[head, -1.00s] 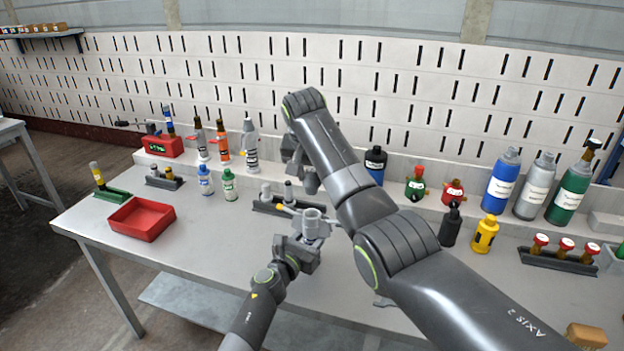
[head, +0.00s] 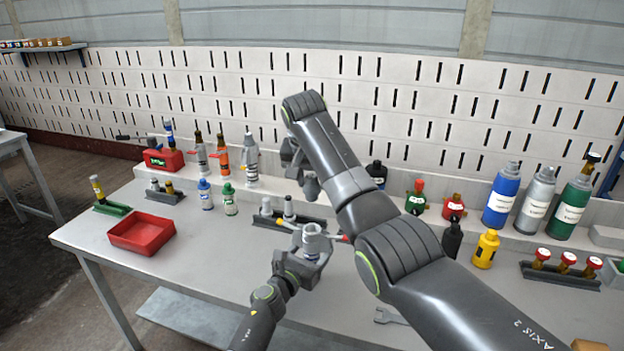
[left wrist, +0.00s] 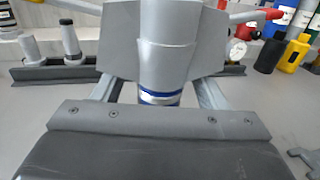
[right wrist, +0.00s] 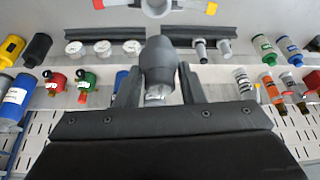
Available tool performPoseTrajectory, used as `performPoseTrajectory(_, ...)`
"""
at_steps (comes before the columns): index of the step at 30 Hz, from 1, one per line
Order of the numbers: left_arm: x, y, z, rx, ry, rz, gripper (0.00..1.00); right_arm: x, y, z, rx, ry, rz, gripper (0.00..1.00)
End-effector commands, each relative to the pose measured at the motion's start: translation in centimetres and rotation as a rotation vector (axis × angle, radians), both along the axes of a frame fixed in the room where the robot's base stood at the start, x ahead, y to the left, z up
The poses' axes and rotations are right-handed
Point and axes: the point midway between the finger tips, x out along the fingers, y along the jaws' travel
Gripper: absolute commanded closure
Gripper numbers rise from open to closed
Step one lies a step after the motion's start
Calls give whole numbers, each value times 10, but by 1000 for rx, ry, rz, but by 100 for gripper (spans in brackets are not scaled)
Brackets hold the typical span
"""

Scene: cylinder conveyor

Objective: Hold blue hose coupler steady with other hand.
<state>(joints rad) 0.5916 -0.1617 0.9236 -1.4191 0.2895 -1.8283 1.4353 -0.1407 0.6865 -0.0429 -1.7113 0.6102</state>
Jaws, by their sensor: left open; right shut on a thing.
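The coupler is a silver cylinder (head: 312,232) with side levers, one tipped red, standing in the middle of the table. In the left wrist view its silver body (left wrist: 167,60) shows a blue band near the bottom. My left gripper (head: 311,254) is open, its fingers on either side of the coupler; contact cannot be told. My right gripper (right wrist: 158,90) is shut on a dark, round-ended piece (right wrist: 160,58) and hangs above the table behind the coupler. In the head view my right arm partly covers that area. The right wrist view shows the coupler's ring (right wrist: 156,6) apart from this piece.
A dark rack (head: 262,219) with grey fittings stands just behind the coupler. A red tray (head: 112,238) lies at the left. Several bottles and a yellow bottle (head: 486,250) stand at the right. A wrench (head: 388,317) lies near the front.

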Motion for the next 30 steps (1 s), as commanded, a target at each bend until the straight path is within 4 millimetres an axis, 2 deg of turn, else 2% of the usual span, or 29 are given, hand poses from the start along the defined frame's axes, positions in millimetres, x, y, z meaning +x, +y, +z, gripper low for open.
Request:
performPoseTrajectory(7,-2,1,0,0,-1,-1,33,0,0,0,0,0,0,100)
performPoseTrajectory(13,-15,8,0,-2,-3,-1,33,0,0,0,0,0,0,100)
performPoseTrajectory(17,-26,15,-1,0,-1,2,33,0,0,0,0,0,0,100)
performPoseTrajectory(30,-82,47,-1,0,1,2,33,0,0,0,0,0,0,100)
